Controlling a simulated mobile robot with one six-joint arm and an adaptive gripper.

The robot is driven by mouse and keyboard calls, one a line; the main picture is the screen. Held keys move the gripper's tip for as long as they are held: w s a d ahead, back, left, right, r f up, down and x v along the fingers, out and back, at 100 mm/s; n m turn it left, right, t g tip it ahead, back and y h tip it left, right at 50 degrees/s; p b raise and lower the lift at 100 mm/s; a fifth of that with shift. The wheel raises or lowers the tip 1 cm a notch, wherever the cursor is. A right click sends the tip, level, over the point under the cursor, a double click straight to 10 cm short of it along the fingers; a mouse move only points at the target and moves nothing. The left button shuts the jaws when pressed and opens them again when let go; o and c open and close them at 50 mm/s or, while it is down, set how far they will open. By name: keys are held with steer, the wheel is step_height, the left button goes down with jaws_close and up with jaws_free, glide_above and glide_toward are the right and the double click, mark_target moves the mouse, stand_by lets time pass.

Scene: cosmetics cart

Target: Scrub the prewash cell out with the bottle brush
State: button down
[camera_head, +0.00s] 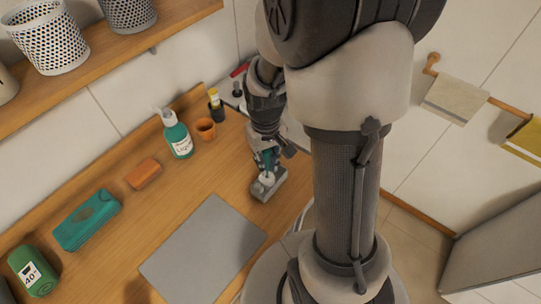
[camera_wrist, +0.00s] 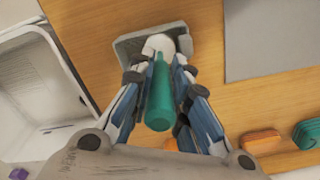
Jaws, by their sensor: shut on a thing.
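My gripper (camera_head: 267,158) is shut on the teal handle of the bottle brush (camera_wrist: 160,98), which lies between the two fingers in the wrist view. The brush's pale round head (camera_wrist: 158,45) is at a small grey holder (camera_wrist: 128,48) on the wooden counter. I cannot tell whether the head touches the holder.
A grey mat (camera_head: 205,250) lies flat on the counter. A shelf (camera_head: 110,50) hangs above. My arm hides much of the right side.

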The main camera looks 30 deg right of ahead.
steer(key=shift+s+a, duration=0.1)
steer(key=shift+a, duration=0.1)
steer(key=shift+w+d+f, duration=0.1)
steer(key=shift+w+d, duration=0.1)
steer(key=shift+d, duration=0.4)
steer(key=shift+w+d+f, duration=0.1)
steer(key=shift+w+d, duration=0.1)
steer(key=shift+d, duration=0.35)
steer(key=shift+a, duration=0.1)
steer(key=shift+s+a+r, duration=0.1)
steer(key=shift+s+a, duration=0.15)
steer(key=shift+a, duration=0.3)
steer(key=shift+s+a, duration=0.2)
steer(key=shift+a, duration=0.35)
step_height(320, 180, up, 9)
steer(key=p, duration=0.7)
steer(key=shift+w+r+p, duration=0.1)
steer(key=shift+p, duration=0.2)
